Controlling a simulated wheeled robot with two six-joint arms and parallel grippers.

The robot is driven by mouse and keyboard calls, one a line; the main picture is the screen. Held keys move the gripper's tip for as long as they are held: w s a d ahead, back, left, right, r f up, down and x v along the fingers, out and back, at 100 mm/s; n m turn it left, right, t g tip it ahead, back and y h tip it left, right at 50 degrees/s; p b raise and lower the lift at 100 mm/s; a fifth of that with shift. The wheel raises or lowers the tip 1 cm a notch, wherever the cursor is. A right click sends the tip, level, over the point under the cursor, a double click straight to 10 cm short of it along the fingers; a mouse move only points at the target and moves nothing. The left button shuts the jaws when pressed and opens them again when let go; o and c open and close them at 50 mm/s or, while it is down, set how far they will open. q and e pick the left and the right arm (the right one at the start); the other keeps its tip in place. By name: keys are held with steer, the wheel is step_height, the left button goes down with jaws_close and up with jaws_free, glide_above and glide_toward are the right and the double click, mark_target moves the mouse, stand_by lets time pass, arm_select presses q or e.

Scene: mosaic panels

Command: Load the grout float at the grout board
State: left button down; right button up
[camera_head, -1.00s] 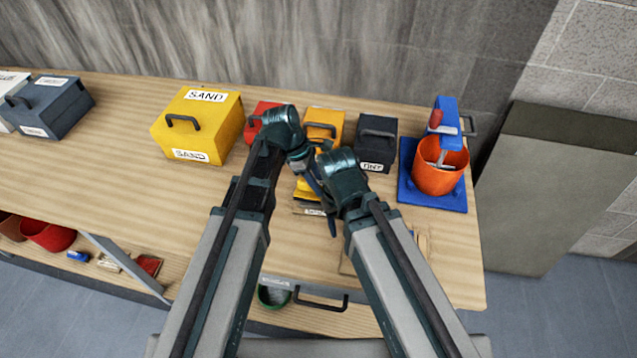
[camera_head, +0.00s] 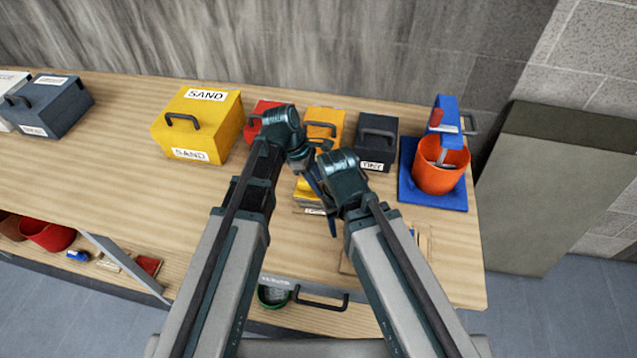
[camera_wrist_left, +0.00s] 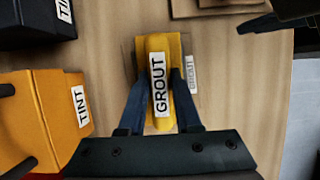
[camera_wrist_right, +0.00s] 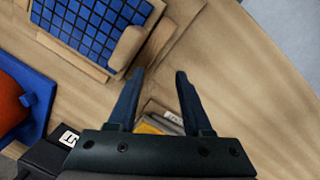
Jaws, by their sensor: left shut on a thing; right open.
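The grout float shows in the left wrist view as a yellow handle with a large GROUT label (camera_wrist_left: 160,88). A pale plate with a second GROUT label (camera_wrist_left: 192,76) lies under it; I cannot tell whether this is the float's base or the grout board. My left gripper (camera_wrist_left: 159,74) is shut on the yellow handle from both sides. In the head view the yellow float (camera_head: 304,190) is partly hidden by my arms. My right gripper (camera_wrist_right: 160,72) is open and empty above the wooden table, beside a wood-framed panel of blue tiles (camera_wrist_right: 88,28).
Yellow SAND (camera_head: 199,124), red (camera_head: 263,108), orange (camera_head: 326,117) and dark TINT (camera_head: 376,135) boxes line the table's back. An orange bucket (camera_head: 438,180) stands on a blue base at right. The table's left middle is clear.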

mark_target(319, 183)
stand_by(0.5)
arm_select(q)
step_height(319, 183, up, 7)
steer(key=p, duration=0.7)
arm_select(e)
step_height(319, 183, up, 7)
arm_select(q)
steer(key=shift+f, duration=0.1)
step_height(319, 183, down, 3)
steer(key=b, duration=0.2)
steer(key=shift+b, duration=0.4)
arm_select(e)
step_height(319, 183, down, 3)
steer(key=shift+r, duration=0.1)
arm_select(q)
steer(key=shift+r, duration=0.25)
arm_select(e)
steer(key=shift+r, duration=0.1)
